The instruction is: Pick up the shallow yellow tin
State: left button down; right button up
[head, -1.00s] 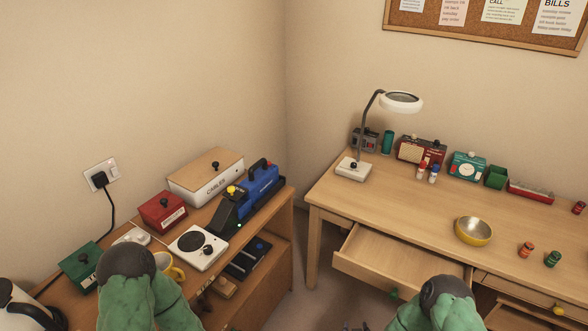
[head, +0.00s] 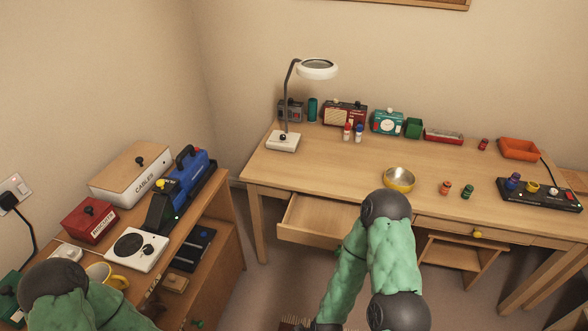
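A shallow round bowl-like vessel (head: 399,179), yellow outside and grey metallic inside, stands upright on the desk behind my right arm's dark elbow joint. A much smaller yellow round piece (head: 532,187) sits on the black panel at the right. I cannot tell for certain which is the named tin; the bowl-like one is the larger, shallow one. My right arm, in a green sleeve, rises in front of the desk and bends back down; its gripper is not visible. My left arm is at the lower left; its gripper is not visible either. Neither arm is seen touching the yellow things.
The desk drawer (head: 318,217) is pulled open and looks empty. Orange (head: 446,188) and green (head: 467,191) jars stand right of the bowl. A crowded sideboard (head: 140,281) stands left.

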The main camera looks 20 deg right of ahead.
aim_at(402, 179)
jog(key=z, duration=1.45)
jog(key=i+j+z, duration=0.15)
jog(key=i+j, duration=0.35)
